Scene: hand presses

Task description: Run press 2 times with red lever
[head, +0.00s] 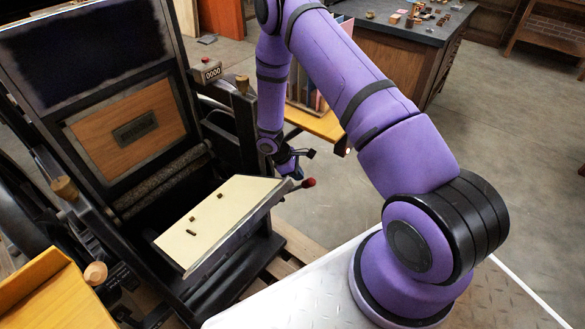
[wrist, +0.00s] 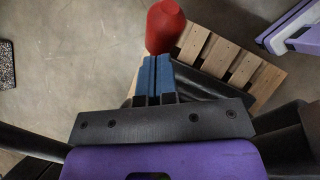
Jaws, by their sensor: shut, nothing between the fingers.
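The press (head: 100,90) is a dark machine on the left in the head view, with a cream hinged plate (head: 225,215) tilted open at its front. The red lever knob (head: 308,182) sticks out at the right end of that plate. My gripper (head: 298,170) is just above and beside the knob in the head view. In the wrist view, the red knob (wrist: 166,27) lies right beyond the tips of my blue fingers (wrist: 157,62). The fingers are together and empty. Whether they touch the knob cannot be told.
A small counter box (head: 207,71) on the press reads 0000. Wooden pallet slats (wrist: 233,65) lie under the press. A yellow side shelf (head: 318,122) stands behind my forearm. A dark-topped bench (head: 400,20) with small items is at the back. Floor on the right is clear.

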